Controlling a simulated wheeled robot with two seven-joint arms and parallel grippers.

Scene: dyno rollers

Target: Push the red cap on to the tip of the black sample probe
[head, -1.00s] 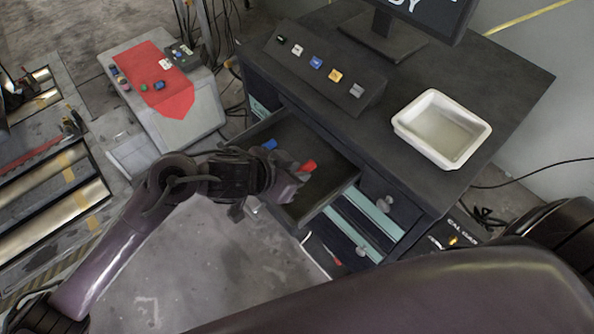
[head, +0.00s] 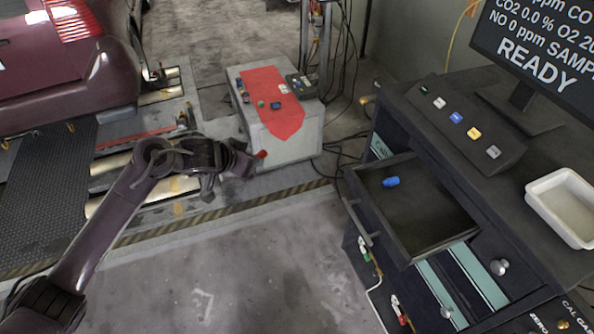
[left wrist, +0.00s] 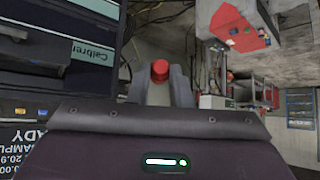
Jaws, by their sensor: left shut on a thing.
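The red cap (head: 261,154) shows at the tip of my left gripper (head: 252,158) in the head view. The left wrist view shows the same red cap (left wrist: 160,70) between the two fingers. My left gripper is shut on it and holds it in the air, left of the open drawer. The black sample probe cannot be made out with certainty in either view. My right gripper is not in view.
An open drawer (head: 444,242) of the dark cabinet holds a blue cap (head: 391,182). A grey box with a red cloth (head: 284,122) and small items stands behind my gripper. A maroon car (head: 100,88) is at the upper left. Floor in front is clear.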

